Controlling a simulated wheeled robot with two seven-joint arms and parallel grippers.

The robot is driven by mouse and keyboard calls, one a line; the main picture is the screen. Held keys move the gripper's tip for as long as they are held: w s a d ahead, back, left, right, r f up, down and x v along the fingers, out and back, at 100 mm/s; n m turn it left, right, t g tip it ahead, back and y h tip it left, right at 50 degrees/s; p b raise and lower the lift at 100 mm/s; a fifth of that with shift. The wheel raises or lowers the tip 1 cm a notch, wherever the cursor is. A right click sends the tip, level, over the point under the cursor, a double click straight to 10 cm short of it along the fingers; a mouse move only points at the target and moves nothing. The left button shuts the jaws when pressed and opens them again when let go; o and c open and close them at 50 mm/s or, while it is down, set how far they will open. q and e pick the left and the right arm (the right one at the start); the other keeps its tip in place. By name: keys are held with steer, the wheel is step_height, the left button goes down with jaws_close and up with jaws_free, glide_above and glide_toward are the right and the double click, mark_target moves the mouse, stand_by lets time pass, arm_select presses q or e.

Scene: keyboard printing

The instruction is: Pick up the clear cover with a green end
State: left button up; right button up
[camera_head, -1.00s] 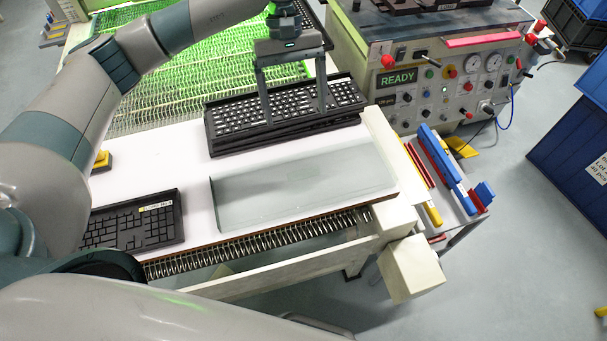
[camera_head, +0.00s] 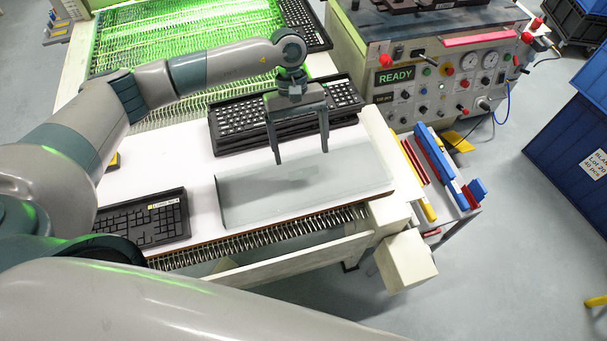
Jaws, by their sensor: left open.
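A clear, slightly green-grey cover (camera_head: 255,200) lies flat on the white table (camera_head: 165,165), near its front edge. Its left edge looks dark; I cannot make out a distinct green end. My left gripper (camera_head: 301,158) is open with its fingers pointing down. Its fingertips appear over the back part of the cover, and nothing is between them. I cannot tell how high above the cover they are. My right gripper is out of view.
A stack of black keyboards (camera_head: 235,125) stands just behind the cover. Another black keyboard (camera_head: 145,222) lies at the left front. A control panel (camera_head: 440,85) reading READY stands at the back right. Red, yellow and blue bars (camera_head: 445,175) lie to the right.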

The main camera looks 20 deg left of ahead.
mark_target(303, 170)
arm_select(q)
steer(key=p, duration=0.1)
steer(key=s+f+p, duration=0.1)
steer(key=shift+s+d+f+p, duration=0.1)
steer(key=shift+d+f+p, duration=0.15)
steer(key=shift+p, duration=0.1)
steer(key=shift+p+x, duration=0.65)
steer(key=shift+x, duration=0.35)
steer(key=shift+s+d+f, duration=0.1)
steer(key=shift+s+f, duration=0.1)
steer(key=shift+f, duration=0.45)
steer(key=c, duration=1.3)
steer(key=shift+o, duration=0.2)
steer(key=shift+r, duration=0.15)
